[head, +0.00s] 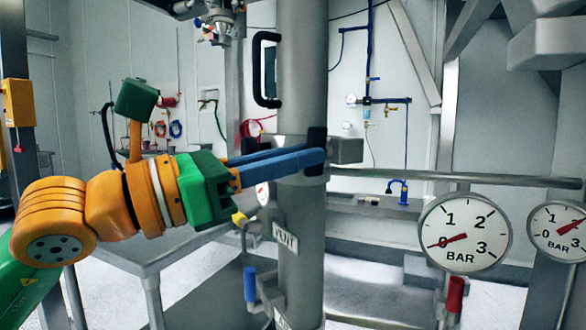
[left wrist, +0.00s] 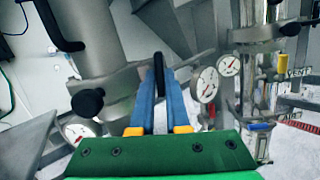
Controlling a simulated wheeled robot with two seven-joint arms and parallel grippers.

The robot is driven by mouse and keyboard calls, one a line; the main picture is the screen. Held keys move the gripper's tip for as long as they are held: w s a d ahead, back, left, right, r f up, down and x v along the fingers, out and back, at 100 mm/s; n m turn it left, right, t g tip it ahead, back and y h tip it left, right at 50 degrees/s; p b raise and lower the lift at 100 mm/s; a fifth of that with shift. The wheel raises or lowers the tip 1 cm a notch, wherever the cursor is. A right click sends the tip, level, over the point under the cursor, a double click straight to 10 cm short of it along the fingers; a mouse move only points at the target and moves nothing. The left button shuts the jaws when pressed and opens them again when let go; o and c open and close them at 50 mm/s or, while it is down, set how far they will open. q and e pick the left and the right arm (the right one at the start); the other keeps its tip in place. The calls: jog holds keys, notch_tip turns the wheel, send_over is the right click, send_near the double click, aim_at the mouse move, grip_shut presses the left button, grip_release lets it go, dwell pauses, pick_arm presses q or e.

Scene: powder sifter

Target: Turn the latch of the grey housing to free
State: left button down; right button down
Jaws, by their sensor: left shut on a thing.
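The grey housing (head: 302,80) is a tall upright metal cylinder in the middle of the head view, with a grey collar around it. The black latch (head: 317,138) stands at the collar, and its upper end shows above my fingers. My left gripper (head: 316,158) reaches in from the left with its long blue fingers across the front of the collar. In the left wrist view, the fingers are closed around the black latch (left wrist: 158,66), near their tips. The part of the latch between the fingers is hidden. My right gripper is in neither view.
A black handle (head: 267,70) stands out from the housing's left side above my fingers. A grey block (head: 346,150) juts out to the right of the collar. A horizontal rail (head: 450,178) and a pressure gauge (head: 464,233) are at the right. A blue-handled valve (head: 250,285) is below.

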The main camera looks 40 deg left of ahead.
pick_arm(q)
jog(key=shift+r+n+b, duration=0.1)
jog(key=shift+n+b, duration=0.2)
jog(key=shift+n, duration=0.6)
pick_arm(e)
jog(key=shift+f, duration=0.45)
pick_arm(q)
jog(key=shift+n+y, duration=0.3)
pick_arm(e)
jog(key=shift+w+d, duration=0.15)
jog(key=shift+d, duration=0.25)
pick_arm(q)
jog(key=c, duration=0.9)
grip_release()
jog(key=b+v, duration=0.3)
jog(key=v, duration=0.4)
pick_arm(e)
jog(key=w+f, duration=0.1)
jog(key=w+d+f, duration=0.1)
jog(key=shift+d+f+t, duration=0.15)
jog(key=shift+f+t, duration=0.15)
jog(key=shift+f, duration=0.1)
